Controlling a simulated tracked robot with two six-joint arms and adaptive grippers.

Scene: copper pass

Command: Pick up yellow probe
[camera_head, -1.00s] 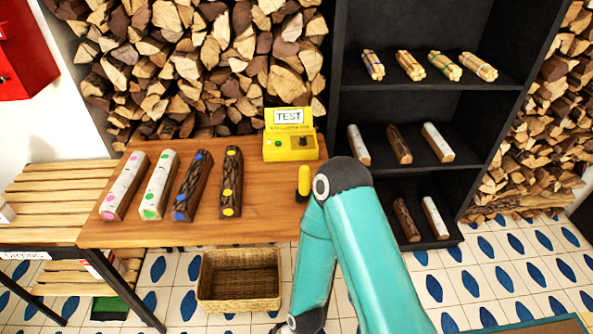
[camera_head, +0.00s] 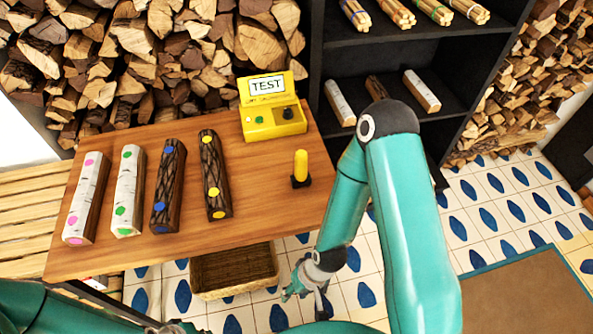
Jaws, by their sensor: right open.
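The yellow probe (camera_head: 300,165) stands upright in a small black holder on the right part of the wooden table, in front of the yellow TEST box (camera_head: 272,108). My right gripper (camera_head: 290,292) is below and in front of the table's front edge, near the wicker basket, apart from the probe. It is open and empty. My teal right arm rises just to the right of the probe. A part of my left arm shows at the bottom left; its gripper is out of the picture.
Several logs with coloured dots, such as the yellow-dotted log (camera_head: 214,172), lie on the left of the table (camera_head: 262,222). A wicker basket (camera_head: 234,268) is below the front edge. A dark shelf (camera_head: 340,62) holds logs and stick bundles. Table around the probe is clear.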

